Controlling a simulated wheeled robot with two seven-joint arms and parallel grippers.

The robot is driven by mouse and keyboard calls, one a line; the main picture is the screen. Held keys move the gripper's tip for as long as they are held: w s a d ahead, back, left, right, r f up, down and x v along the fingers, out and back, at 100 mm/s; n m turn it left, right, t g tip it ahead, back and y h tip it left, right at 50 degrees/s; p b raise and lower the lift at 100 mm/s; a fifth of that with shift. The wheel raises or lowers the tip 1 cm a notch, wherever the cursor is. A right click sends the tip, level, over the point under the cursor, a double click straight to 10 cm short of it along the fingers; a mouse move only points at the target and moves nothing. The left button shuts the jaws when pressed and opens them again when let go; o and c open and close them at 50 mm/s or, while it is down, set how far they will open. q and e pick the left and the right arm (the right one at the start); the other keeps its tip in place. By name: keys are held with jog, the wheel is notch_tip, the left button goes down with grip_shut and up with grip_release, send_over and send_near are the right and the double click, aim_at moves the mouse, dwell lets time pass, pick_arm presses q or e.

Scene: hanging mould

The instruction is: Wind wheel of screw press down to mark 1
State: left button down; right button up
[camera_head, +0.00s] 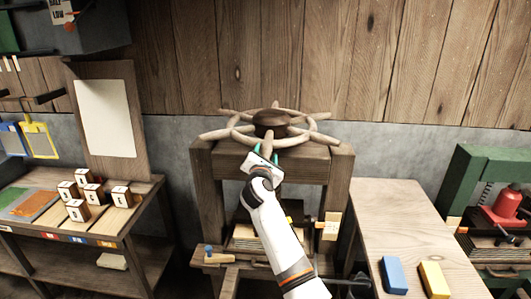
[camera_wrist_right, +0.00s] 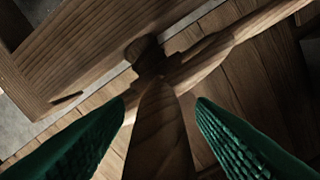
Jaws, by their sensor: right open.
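The wooden wheel (camera_head: 271,122) with several spoke handles sits on top of the screw press, whose heavy wooden frame (camera_head: 341,165) stands in the middle. My right gripper (camera_head: 266,155) is at the near side of the wheel, by the handle that points towards me. In the right wrist view its green-padded fingers (camera_wrist_right: 160,102) are apart, with a tapered wooden handle (camera_wrist_right: 160,140) between them; a gap shows on each side. A small pale tag (camera_head: 331,226) is on the press's right side; no mark is legible. My left gripper is out of view.
A left bench (camera_head: 146,187) holds several lettered cubes (camera_head: 76,210) and a standing board with paper (camera_head: 105,118). A right table (camera_head: 385,215) carries a blue block (camera_head: 394,275) and a yellow block (camera_head: 434,280). A green frame with a red jack (camera_head: 505,208) stands far right.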

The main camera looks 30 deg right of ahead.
jog(key=shift+w+d, duration=0.15)
jog(key=shift+w, duration=0.05)
grip_shut()
dwell(0.3)
